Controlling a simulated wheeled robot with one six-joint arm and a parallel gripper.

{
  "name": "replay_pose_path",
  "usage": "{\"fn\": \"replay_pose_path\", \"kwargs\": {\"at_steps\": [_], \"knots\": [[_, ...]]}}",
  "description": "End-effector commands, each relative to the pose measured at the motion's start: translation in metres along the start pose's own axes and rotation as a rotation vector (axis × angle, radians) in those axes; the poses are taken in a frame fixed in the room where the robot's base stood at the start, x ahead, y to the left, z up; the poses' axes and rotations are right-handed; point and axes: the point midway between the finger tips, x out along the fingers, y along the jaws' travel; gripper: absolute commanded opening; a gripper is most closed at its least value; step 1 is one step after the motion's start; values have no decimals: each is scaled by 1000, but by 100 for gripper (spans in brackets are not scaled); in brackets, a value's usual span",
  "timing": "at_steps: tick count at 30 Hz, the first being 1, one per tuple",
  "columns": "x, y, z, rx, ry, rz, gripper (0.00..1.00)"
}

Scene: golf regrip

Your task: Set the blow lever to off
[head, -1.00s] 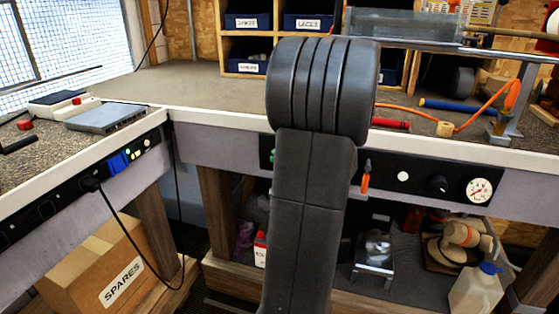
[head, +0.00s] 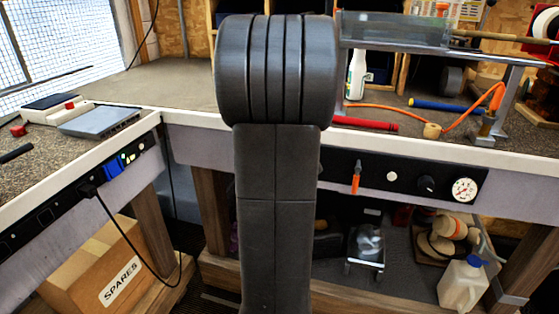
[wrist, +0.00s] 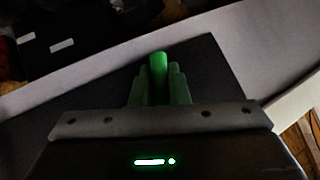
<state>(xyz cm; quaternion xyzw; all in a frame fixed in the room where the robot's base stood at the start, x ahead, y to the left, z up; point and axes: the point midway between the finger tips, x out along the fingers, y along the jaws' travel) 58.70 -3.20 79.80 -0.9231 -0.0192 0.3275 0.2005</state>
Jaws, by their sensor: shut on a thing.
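In the wrist view my gripper (wrist: 159,88) is shut on a green lever (wrist: 159,66), whose rounded end sticks out between the fingertips. A dark panel (wrist: 210,75) lies behind it. In the head view my arm stands in front of this spot and hides both the gripper and the green lever. An orange lever (head: 356,178) hangs roughly straight down on the black control panel (head: 407,182), just right of my arm. I cannot read a label on either lever.
A round knob (head: 426,184) and a pressure gauge (head: 464,190) are on the panel further right. A white bottle (head: 358,75), red tool (head: 365,124) and orange hose (head: 385,108) are on the bench. A SPARES box (head: 105,270) stands lower left.

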Motion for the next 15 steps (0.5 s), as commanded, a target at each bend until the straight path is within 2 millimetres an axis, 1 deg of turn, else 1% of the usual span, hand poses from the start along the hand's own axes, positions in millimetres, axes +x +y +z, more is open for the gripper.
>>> {"fn": "replay_pose_path", "kwargs": {"at_steps": [1, 15], "knots": [[-3, -1, 0, -17, -16, 17, 0], [-6, 10, 1, -156, -58, 161, 0]]}}
